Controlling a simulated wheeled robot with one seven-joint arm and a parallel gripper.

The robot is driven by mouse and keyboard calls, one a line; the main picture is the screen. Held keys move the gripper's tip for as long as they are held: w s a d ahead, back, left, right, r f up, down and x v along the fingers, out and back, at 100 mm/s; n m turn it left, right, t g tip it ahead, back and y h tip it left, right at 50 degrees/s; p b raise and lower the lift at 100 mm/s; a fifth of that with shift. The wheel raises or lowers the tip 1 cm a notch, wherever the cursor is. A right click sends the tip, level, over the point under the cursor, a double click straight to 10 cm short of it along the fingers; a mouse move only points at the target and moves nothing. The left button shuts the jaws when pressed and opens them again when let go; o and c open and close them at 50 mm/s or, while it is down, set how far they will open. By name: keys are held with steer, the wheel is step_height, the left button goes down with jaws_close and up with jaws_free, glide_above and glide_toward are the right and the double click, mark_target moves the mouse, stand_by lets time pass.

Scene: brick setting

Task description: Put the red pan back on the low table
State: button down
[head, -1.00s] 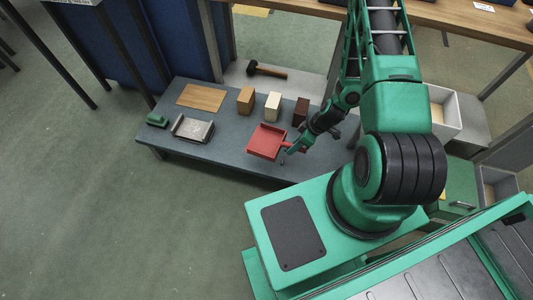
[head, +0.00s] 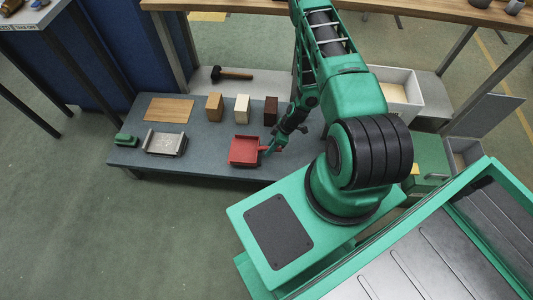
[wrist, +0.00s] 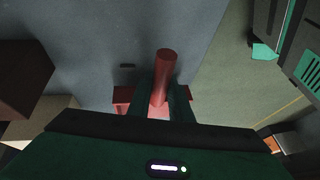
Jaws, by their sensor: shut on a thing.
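The red pan (head: 243,151) is a shallow square tray with a short handle, over the front part of the low grey-blue table (head: 210,170). My gripper (head: 270,149) is at the pan's right side and is shut on its handle. In the wrist view the red handle (wrist: 165,72) sticks out between my fingers, with bits of the pan showing on either side behind them. Most of the pan is hidden there by my gripper. I cannot tell whether the pan's underside touches the table.
On the table stand an orange-brown block (head: 214,107), a cream block (head: 242,108) and a dark brown block (head: 270,111). A wooden board (head: 168,110), a metal tray (head: 164,142) and a green item (head: 125,140) lie to the left. A hammer (head: 231,73) lies behind.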

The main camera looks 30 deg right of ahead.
steer(key=shift+w+d+f, duration=0.25)
steer(key=shift+w+f, duration=0.1)
steer(key=shift+w, duration=0.2)
steer(key=shift+f, duration=2)
steer(key=c, duration=1.6)
jaws_free()
